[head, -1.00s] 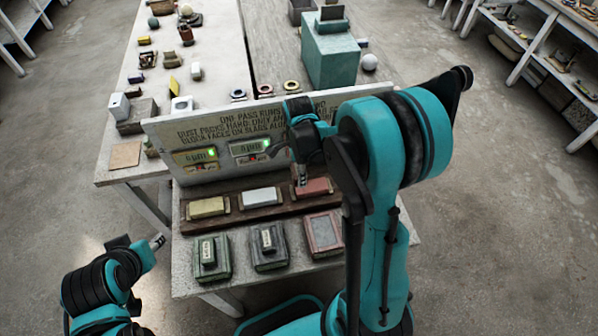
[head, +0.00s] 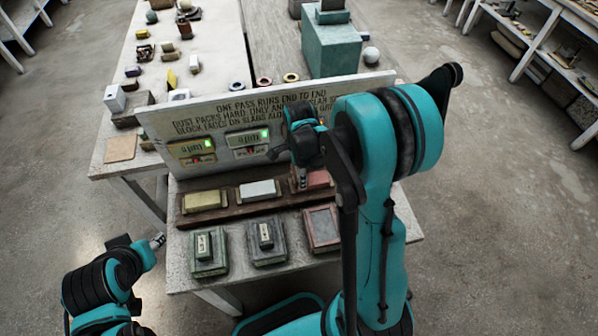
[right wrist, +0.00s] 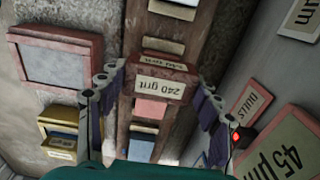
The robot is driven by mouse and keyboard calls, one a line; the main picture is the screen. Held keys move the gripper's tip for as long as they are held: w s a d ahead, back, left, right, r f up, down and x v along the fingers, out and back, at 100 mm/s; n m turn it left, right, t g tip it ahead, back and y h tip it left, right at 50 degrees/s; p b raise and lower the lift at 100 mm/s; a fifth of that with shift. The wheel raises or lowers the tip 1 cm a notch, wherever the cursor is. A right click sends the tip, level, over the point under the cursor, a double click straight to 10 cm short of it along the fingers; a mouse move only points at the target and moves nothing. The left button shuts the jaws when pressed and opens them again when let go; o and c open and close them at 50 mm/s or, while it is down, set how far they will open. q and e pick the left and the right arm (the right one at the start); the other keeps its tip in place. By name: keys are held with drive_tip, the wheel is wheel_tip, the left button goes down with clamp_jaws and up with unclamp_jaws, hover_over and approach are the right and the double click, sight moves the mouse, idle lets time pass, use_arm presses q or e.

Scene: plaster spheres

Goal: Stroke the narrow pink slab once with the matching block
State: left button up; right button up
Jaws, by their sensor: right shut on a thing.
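The pink slab (head: 318,179) lies on the dark wooden rack, right of the white slab (head: 259,190). My right arm partly covers it in the head view. In the right wrist view the pink slab (right wrist: 150,108) shows just below a reddish block labelled "240 grit" (right wrist: 165,72). My right gripper (right wrist: 158,78) is shut on this block and holds it over the rack. I cannot tell whether the block touches the slab. The red-rimmed tray (head: 322,228) in front is empty. My left gripper (head: 158,241) is left of the table; its finger gap is unclear.
A lettered board (head: 240,115) with green-lit displays stands behind the rack (head: 232,209). A yellow slab (head: 205,201) lies at left. Green (head: 209,267) and dark (head: 268,255) trays hold blocks. A yellow tray (right wrist: 60,140) shows in the wrist view.

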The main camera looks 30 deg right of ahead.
sight(323, 177)
drive_tip(key=shift+f+b, duration=0.65)
drive_tip(key=shift+d, duration=0.15)
idle(0.8)
drive_tip(key=shift+s+d+b, duration=0.15)
drive_tip(key=shift+s+d, duration=0.05)
drive_tip(key=shift+d, duration=0.6)
drive_tip(key=shift+s+d+b, duration=0.2)
drive_tip(key=shift+s+d, duration=0.05)
drive_tip(key=shift+d, duration=0.5)
drive_tip(key=shift+s+d+b, duration=0.15)
drive_tip(key=shift+s+d, duration=0.05)
drive_tip(key=shift+d, duration=0.6)
drive_tip(key=shift+d, duration=0.1)
drive_tip(key=shift+s+d+b, duration=0.15)
drive_tip(key=shift+d, duration=0.5)
drive_tip(key=shift+s+d+b, duration=0.15)
drive_tip(key=shift+d, duration=0.5)
wheel_tip(323, 177, up, 6)
drive_tip(key=p, duration=0.4)
drive_tip(key=shift+r+p, duration=0.1)
drive_tip(key=shift+p, duration=0.2)
